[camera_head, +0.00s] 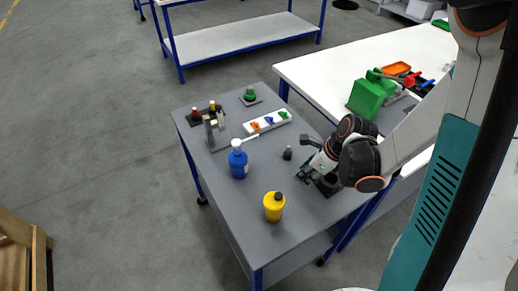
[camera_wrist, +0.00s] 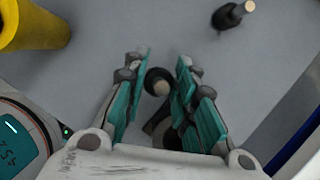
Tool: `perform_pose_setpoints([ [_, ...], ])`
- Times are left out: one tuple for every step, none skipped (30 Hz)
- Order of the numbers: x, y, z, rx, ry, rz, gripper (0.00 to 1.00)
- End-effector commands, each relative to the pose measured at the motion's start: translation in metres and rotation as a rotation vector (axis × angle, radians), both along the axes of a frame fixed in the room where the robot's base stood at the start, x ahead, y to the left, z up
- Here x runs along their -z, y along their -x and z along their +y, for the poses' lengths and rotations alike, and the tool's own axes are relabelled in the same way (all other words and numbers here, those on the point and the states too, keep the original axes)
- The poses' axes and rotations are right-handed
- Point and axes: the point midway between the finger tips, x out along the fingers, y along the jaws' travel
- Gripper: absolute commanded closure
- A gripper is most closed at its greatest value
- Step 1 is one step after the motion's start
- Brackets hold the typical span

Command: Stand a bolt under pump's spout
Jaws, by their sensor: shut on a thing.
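The blue pump bottle (camera_head: 239,163) stands on the grey table, with its pale spout (camera_head: 250,137) pointing right. My gripper (camera_head: 303,176) is low over the table's right side. In the wrist view my gripper (camera_wrist: 161,75) is shut on another dark bolt (camera_wrist: 158,82) with a tan end. Its lower part is hidden by the fingers.
A yellow bottle (camera_head: 273,208) stands near the front; it also shows in the wrist view (camera_wrist: 32,22). A white tray with coloured pieces (camera_head: 267,123), a small rack (camera_head: 214,130) and a green-topped item (camera_head: 250,95) stand farther back. Table space between pump and gripper is mostly clear.

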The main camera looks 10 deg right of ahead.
Motion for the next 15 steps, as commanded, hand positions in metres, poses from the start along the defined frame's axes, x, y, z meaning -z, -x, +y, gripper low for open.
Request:
perform_pose_setpoints([
  [0.001, -0.003, 0.004, 0.004, 0.0, 0.0, 1.0],
  [0.001, -0.005, 0.007, 0.007, 0.0, 0.0, 1.0],
  [0.001, -0.01, 0.013, 0.008, 0.001, -0.001, 1.0],
  [0.001, -0.014, 0.018, 0.006, 0.001, -0.001, 1.0],
  [0.001, -0.018, 0.023, 0.006, 0.001, -0.001, 1.0],
  [0.002, -0.024, 0.031, 0.004, 0.0, -0.001, 1.0],
  [0.002, -0.029, 0.037, 0.004, 0.0, 0.0, 1.0],
  [0.002, -0.034, 0.043, 0.003, 0.0, 0.0, 1.0],
  [0.002, -0.04, 0.05, 0.004, 0.0, 0.0, 1.0],
  [0.002, -0.045, 0.056, 0.004, 0.0, -0.001, 1.0],
  [0.002, -0.05, 0.061, 0.004, 0.0, -0.001, 1.0],
  [0.003, -0.056, 0.069, 0.004, 0.0, -0.001, 1.0],
  [0.002, -0.061, 0.074, 0.004, 0.001, 0.0, 1.0],
  [0.003, -0.065, 0.08, 0.004, 0.001, 0.0, 1.0],
  [0.003, -0.072, 0.087, 0.004, 0.0, -0.001, 1.0],
])
